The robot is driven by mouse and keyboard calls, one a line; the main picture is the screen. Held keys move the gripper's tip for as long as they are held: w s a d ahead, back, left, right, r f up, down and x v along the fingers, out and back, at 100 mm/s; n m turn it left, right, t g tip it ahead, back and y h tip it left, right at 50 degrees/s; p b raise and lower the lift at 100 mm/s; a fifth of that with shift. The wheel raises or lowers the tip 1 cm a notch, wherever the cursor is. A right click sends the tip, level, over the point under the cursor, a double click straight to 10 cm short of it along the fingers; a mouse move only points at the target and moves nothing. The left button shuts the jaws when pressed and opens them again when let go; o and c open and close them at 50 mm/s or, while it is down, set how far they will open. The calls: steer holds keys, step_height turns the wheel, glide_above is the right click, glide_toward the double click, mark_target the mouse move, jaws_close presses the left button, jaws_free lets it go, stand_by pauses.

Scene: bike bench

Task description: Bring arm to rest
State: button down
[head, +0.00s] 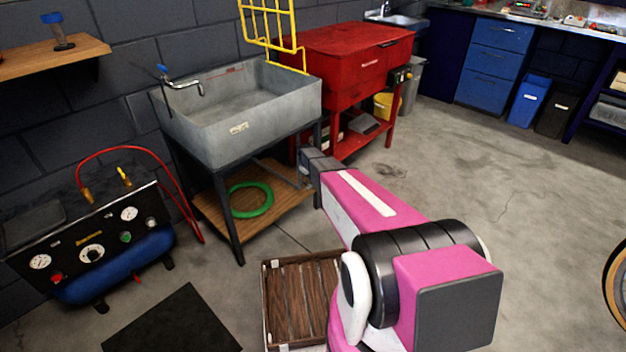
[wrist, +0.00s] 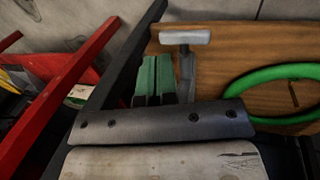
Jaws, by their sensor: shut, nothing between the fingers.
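My arm, pink and white, reaches from the lower right toward the sink stand in the head view. My gripper (head: 308,160) is at its far end, beside the front right leg of the stand. The fingertips are hard to make out there. In the wrist view my gripper (wrist: 156,80) shows two green finger pads side by side, shut with nothing between them. The stand's wooden lower shelf (wrist: 230,50) lies beyond and below the fingers.
The grey sink (head: 240,115) and red cabinet (head: 345,60) stand by the gripper. A green hose ring (head: 250,199) lies on the shelf. A grey T-shaped thing (wrist: 185,38) shows beyond the fingers. A wooden crate (head: 290,300) sits below. Open floor (head: 500,200) lies right.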

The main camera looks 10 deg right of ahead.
steer(key=s+a+r+m, duration=0.1)
steer(key=s+r+m, duration=0.1)
steer(key=s+r, duration=0.5)
steer(key=s+r+m+g+y, duration=0.1)
steer(key=s+r, duration=0.7)
steer(key=s, duration=1.1)
steer(key=s+a+r+m+y, duration=0.1)
steer(key=s+r+m, duration=0.3)
steer(key=s+r, duration=0.4)
steer(key=s, duration=0.5)
steer(key=shift+a+g, duration=0.3)
steer(key=shift+g, duration=0.1)
steer(key=shift+s, duration=0.1)
